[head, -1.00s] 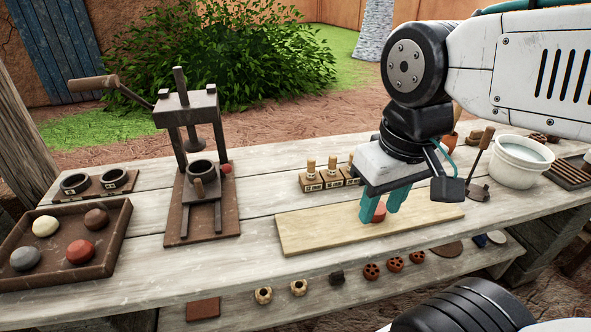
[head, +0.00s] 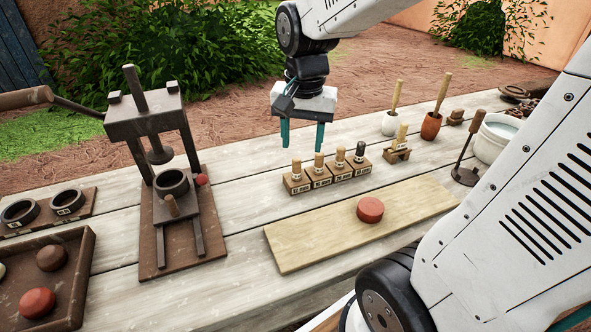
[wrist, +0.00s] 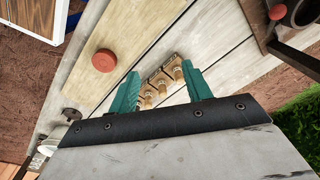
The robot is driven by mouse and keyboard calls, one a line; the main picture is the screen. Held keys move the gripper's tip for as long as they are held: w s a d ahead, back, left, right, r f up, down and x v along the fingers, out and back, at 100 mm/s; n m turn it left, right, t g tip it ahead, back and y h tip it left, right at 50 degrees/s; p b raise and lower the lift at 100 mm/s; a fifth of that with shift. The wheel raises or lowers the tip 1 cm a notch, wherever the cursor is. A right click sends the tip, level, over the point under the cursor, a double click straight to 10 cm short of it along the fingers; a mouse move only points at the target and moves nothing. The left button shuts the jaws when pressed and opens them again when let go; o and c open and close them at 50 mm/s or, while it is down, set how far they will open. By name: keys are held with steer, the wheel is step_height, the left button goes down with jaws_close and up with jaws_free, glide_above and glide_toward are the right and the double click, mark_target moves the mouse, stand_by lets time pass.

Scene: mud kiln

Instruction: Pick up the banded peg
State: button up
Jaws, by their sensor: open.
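Several short pegs stand upright in a row of labelled wooden blocks (head: 327,180) on the table. Most have pale wooden tops, such as the left peg (head: 296,170); the right one (head: 359,152) has a dark top. Another pale peg (head: 402,134) stands in a small separate wooden stand to the right. I cannot tell for sure which peg is banded. My gripper (head: 302,147) is open and empty, pointing down above and behind the row. In the wrist view the pegs (wrist: 162,87) show between its teal fingers, apart from them.
A red clay disc (head: 370,209) lies on a pale board (head: 300,247) in front of the pegs. A dark press (head: 150,125) stands to the left, beside a tray (head: 75,285) of clay pieces. Tools, small pots and a white bucket (head: 493,140) are at the right.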

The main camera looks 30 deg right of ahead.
mark_target(297, 159)
steer(key=w+d+f+m, duration=0.2)
steer(key=w+f, duration=0.1)
steer(key=w+d+f+m, duration=0.2)
steer(key=w+f+m, duration=0.1)
steer(key=w+f, duration=0.1)
steer(key=w+d+f+m, duration=0.2)
steer(key=w+f+m, duration=0.1)
steer(key=w+f, duration=0.1)
steer(key=shift+w+d+g, duration=0.15)
steer(key=shift+d+g, duration=0.15)
steer(key=shift+d, duration=0.05)
steer(key=shift+w+d+f+m, duration=0.1)
steer(key=shift+w+f+m, duration=0.05)
steer(key=shift+f+m, duration=0.15)
step_height(297, 159, down, 8)
steer(key=shift+w+r, duration=0.15)
steer(key=shift+r, duration=0.05)
jaws_close()
